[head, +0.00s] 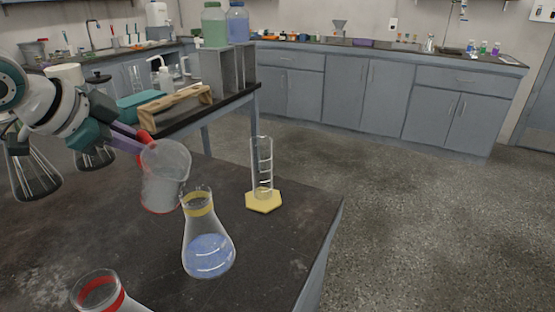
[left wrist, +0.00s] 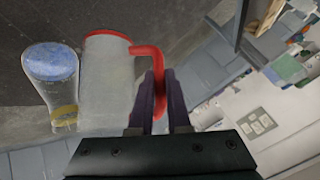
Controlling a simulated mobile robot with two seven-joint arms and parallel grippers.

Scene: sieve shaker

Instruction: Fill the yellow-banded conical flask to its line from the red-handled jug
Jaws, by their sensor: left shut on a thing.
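The yellow-banded conical flask (head: 208,250) stands upright on the dark table, with blue liquid in its lower part and white marks on its side. It also shows in the left wrist view (left wrist: 53,85). The red-handled jug (head: 166,177) is behind and left of it, leaning slightly toward the right; its contents are hard to make out. My left gripper (head: 141,140) is shut on the jug's red handle (left wrist: 158,75), its purple fingers on either side. My right gripper is not in view.
A graduated cylinder (head: 262,170) with a yellow base stands behind the flask, to the right. A red-banded vessel (head: 103,291) is at the front left. A wooden rack (head: 175,105) is on the bench behind.

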